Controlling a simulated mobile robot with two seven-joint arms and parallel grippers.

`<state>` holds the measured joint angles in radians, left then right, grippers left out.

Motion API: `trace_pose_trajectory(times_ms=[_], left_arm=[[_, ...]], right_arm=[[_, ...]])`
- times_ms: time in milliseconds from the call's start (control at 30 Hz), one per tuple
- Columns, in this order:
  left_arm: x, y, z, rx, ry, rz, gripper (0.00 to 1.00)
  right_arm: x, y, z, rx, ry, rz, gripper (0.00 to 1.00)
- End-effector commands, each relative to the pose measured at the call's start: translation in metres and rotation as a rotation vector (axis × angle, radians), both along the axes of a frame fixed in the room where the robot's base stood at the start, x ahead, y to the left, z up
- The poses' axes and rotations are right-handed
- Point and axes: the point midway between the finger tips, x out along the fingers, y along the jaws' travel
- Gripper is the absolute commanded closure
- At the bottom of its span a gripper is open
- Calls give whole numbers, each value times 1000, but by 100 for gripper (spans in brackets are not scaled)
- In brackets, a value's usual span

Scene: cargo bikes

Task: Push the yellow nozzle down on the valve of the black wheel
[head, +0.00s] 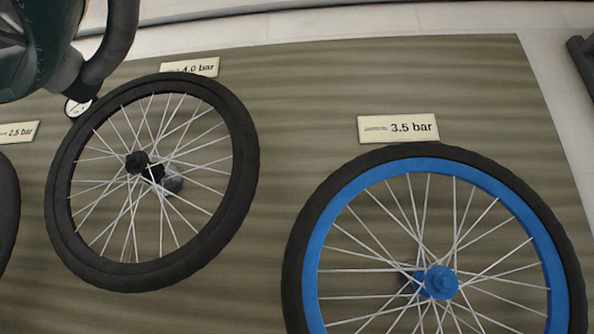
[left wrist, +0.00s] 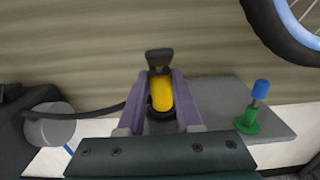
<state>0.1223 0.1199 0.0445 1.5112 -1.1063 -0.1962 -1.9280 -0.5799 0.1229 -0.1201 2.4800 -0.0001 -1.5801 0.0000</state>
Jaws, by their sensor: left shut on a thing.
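The yellow nozzle (left wrist: 161,94) has a dark lever or cap (left wrist: 159,59) at its far end. It sits between the two purple fingers of my left gripper (left wrist: 160,88), which are shut on it. A dark hose (left wrist: 95,112) runs left from about the nozzle. The black wheel (head: 68,240) lies in the head view's left half, with silver spokes and a dark hub. Its valve cannot be made out. The black wheel is not seen in the left wrist view. My left fingers and the nozzle do not show in the head view. My right gripper is in neither view.
A blue-rimmed wheel (head: 312,220) lies right, below a "3.5 bar" card (head: 398,129). A "4.0 bar" card (head: 190,68) is behind the black wheel; a small dial (head: 78,107) is nearby. In the wrist view, a green-based, blue-topped piece (left wrist: 246,122) stands on a grey slab (left wrist: 215,97).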

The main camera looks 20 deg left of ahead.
Motion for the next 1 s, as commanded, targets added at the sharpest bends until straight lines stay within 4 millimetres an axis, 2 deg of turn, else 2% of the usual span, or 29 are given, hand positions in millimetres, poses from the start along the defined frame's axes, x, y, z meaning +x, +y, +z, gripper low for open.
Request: trace_pose_trajectory(times_ms=[167, 200, 500, 800, 1000], left_arm=[[0, 0, 0, 0, -1, 0, 100], [0, 0, 0, 0, -1, 0, 63], [0, 0, 0, 0, -1, 0, 31], [-4, -1, -1, 0, 2, 0, 31], [-31, -7, 0, -1, 3, 0, 31]], right_arm=[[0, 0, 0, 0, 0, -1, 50], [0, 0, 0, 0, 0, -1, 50], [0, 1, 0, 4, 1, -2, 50], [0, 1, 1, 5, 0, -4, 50], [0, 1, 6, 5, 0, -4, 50]])
